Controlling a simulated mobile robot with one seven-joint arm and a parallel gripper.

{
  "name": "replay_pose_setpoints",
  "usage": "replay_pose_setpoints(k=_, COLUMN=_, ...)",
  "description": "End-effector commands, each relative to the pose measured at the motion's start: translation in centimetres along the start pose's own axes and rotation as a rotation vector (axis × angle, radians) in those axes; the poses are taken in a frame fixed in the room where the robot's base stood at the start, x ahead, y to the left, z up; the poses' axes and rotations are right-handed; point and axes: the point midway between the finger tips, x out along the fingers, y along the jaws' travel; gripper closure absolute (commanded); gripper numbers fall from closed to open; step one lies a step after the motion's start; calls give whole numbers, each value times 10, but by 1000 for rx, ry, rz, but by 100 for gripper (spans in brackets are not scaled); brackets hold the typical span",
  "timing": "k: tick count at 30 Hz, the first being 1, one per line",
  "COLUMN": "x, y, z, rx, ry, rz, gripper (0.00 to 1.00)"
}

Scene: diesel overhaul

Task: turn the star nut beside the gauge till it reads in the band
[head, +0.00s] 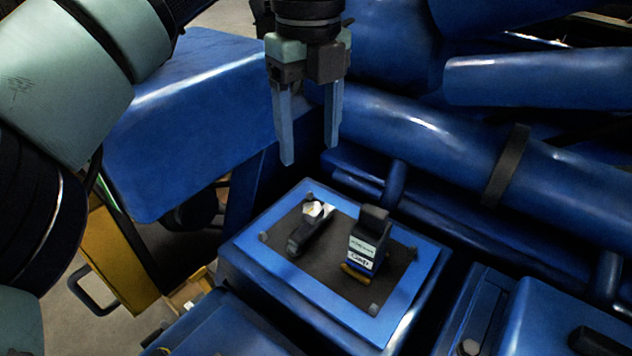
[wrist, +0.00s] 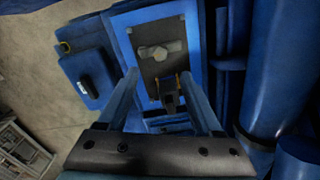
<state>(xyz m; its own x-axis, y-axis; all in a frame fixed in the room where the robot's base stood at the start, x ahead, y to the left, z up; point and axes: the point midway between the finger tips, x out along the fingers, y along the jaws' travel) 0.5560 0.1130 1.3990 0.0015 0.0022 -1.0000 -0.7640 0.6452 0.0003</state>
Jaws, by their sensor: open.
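My gripper (head: 309,157) is open and empty, its two fingers pointing down above a blue box top with a dark mat (head: 283,238). On the mat stands a black block with a white label and a yellow strip (head: 362,248). To its left lies a dark elongated fitting with a pale round part (head: 312,226). In the wrist view the fitting (wrist: 157,50) lies just beyond my fingertips (wrist: 159,76), and the black block (wrist: 169,98) shows between the fingers. I cannot make out a dial, a needle or a star nut, nor tell which piece is the gauge.
Large blue pipes (head: 430,130) run behind and to the right of the box, one with a black band (head: 506,165). A blue panel (head: 185,130) stands at the left. A yellow case with a dark handle (head: 118,255) is low at the left. The space above the mat is clear.

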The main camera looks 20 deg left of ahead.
Motion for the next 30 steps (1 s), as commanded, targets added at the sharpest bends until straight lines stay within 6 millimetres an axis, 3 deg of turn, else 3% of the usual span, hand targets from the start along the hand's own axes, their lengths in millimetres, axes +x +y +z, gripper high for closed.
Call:
replay_pose_setpoints(k=9, x=64, y=0, z=-1, rx=2, ry=6, rz=0, gripper=33)
replay_pose_setpoints(k=15, x=93, y=0, z=-1, rx=2, ry=3, rz=-1, gripper=33)
replay_pose_setpoints(k=28, x=106, y=0, z=-1, rx=2, ry=1, rz=-1, gripper=33)
replay_pose_setpoints(k=30, x=106, y=0, z=-1, rx=2, ry=1, rz=-1, gripper=44)
